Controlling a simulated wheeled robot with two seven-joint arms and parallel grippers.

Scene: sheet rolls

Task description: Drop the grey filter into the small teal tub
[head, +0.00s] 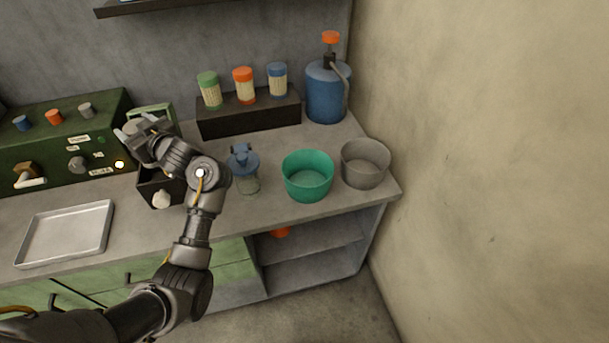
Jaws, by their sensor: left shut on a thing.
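The small teal tub (307,190) stands open and empty near the counter's front edge, right of the middle. My left gripper (140,130) is at the left, above a dark open box (150,188) with a white knob and in front of a raised green lid (152,112). It is shut on a small grey piece (147,152), which looks like the grey filter; my wrist and fingers hide most of it. The gripper is well left of the tub and apart from it. My right gripper is not in view.
A grey tub (366,176) stands right of the teal one. A glass jar with a blue top (243,165) stands between my forearm and the teal tub. Behind are shakers on a dark rack (250,118) and a blue pump bottle (325,95). A metal tray (66,234) lies front left.

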